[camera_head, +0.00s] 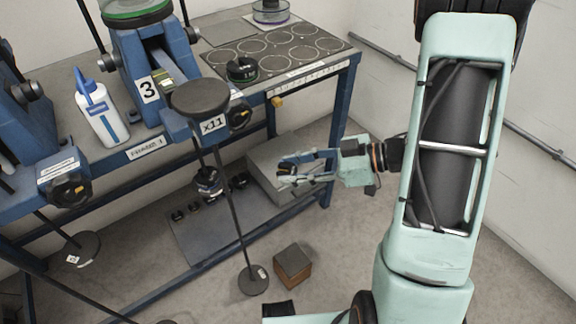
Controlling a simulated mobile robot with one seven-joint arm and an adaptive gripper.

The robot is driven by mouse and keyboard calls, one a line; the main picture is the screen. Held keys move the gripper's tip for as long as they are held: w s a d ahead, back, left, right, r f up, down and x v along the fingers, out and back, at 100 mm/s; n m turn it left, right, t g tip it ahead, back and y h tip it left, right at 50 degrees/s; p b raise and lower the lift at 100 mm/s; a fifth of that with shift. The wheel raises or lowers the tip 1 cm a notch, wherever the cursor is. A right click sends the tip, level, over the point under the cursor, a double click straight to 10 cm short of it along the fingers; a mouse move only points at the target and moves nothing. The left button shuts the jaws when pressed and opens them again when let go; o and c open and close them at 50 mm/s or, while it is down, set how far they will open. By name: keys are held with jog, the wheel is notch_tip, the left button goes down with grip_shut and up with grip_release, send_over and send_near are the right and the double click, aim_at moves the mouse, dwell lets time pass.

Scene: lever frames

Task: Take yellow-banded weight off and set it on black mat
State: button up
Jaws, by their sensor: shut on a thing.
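My gripper (290,172) reaches in from the right at mid-height, in front of the bench. Its jaws are shut on a small dark weight with a yellow band (286,170), held in the air; the fingers hide part of it. A hanger with dark weights (208,182) shows above the mat, left of my gripper.
A grey box (270,165) stands behind my gripper. A thin rod stands on a round base (253,280), next to a brown block (293,262). The blue lever stand 3 (149,88), a white bottle (103,120) and a circle-marked board (285,45) are on the bench.

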jog(key=shift+s+d+p, duration=0.2)
jog(key=shift+d, duration=0.6)
jog(key=shift+s+d+p, duration=0.15)
jog(key=shift+d, duration=0.6)
jog(key=shift+w, duration=0.1)
